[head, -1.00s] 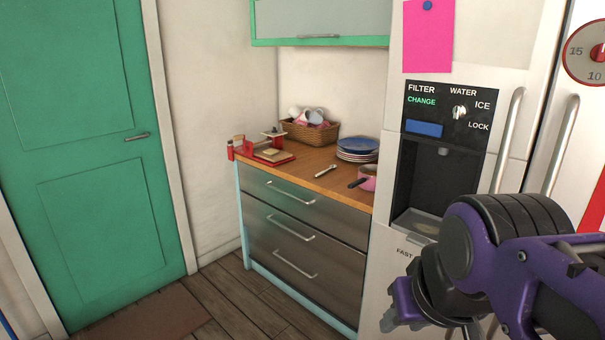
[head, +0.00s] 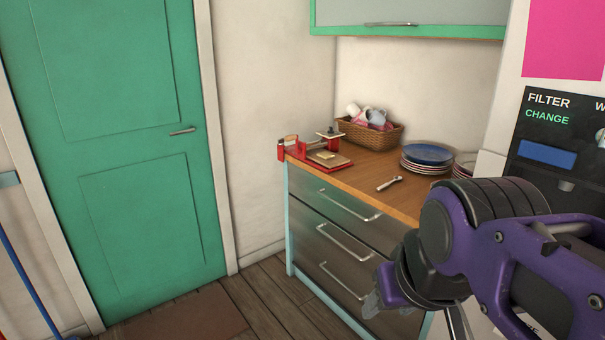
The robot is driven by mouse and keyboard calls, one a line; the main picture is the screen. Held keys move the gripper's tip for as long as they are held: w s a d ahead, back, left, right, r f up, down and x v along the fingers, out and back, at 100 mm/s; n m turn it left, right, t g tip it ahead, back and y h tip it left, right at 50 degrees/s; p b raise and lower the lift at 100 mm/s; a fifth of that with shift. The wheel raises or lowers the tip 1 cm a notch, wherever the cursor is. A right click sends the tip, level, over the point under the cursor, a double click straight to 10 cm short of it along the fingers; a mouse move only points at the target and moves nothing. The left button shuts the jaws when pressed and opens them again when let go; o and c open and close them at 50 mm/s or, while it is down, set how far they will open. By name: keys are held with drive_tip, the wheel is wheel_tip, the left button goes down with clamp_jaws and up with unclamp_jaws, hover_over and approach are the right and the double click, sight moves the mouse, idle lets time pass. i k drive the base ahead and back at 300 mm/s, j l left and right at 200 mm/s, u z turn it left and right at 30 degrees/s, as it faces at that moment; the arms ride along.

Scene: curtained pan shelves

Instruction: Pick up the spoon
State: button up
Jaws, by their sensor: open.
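A small silver utensil, which looks like the spoon (head: 389,184), lies on the wooden counter (head: 365,176) near its front edge, left of a stack of plates. It is small in the head view and its shape is hard to make out. My gripper (head: 372,304) hangs at the lower right, in front of the drawers in the picture. It is open and well apart from the spoon. My purple and black arm covers the right end of the counter.
Stacked plates (head: 427,157), a wicker basket (head: 370,134) of cups and a red tool-like item (head: 318,154) stand on the counter. A green cabinet (head: 408,31) hangs above. The fridge (head: 545,140) is at right. Floor (head: 270,300) before the drawers is clear.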

sight(396, 179)
drive_tip(key=i+j, duration=0.1)
drive_tip(key=i, duration=0.45)
drive_tip(key=i+j, duration=0.1)
drive_tip(key=i, duration=0.5)
drive_tip(key=i+z, duration=0.35)
drive_tip(key=z, duration=0.15)
drive_tip(key=i+j+z, duration=0.25)
drive_tip(key=z, duration=0.25)
drive_tip(key=i+j, duration=0.05)
drive_tip(key=i, duration=0.05)
